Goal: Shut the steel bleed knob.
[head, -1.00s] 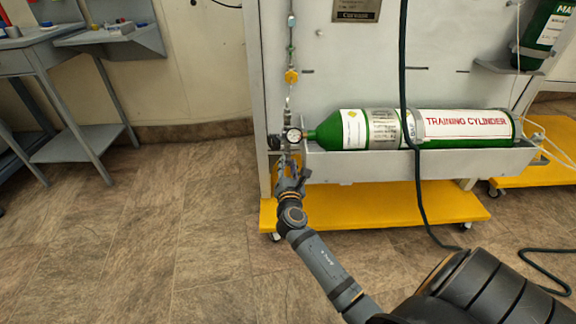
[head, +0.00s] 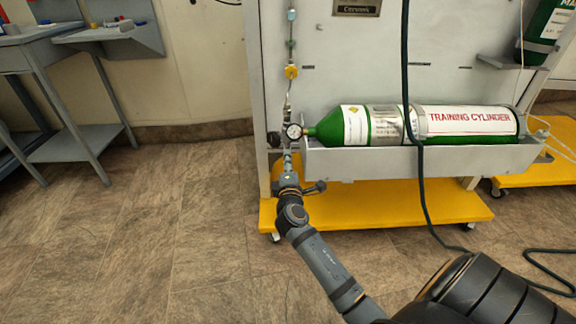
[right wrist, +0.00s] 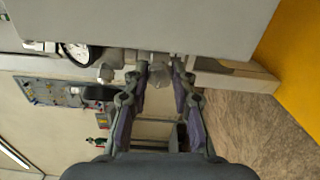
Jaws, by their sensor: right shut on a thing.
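The steel bleed knob (right wrist: 158,74) shows in the right wrist view as a small pale metal piece between my fingertips. My right gripper (right wrist: 160,68) is shut on it, one finger on each side. In the head view my right gripper (head: 287,162) reaches up to the pipework just below the round pressure gauge (head: 294,131). The knob cannot be made out there, behind the gripper. The gauge also shows in the right wrist view (right wrist: 78,54), left of the fingers. My left gripper is not in view.
A green training cylinder (head: 357,127) lies in a grey tray (head: 375,163) right of the gripper. A yellow valve (head: 291,72) sits on the pipe above. A dark hose (head: 419,170) hangs in front of the cylinder. The tiled floor at left is open.

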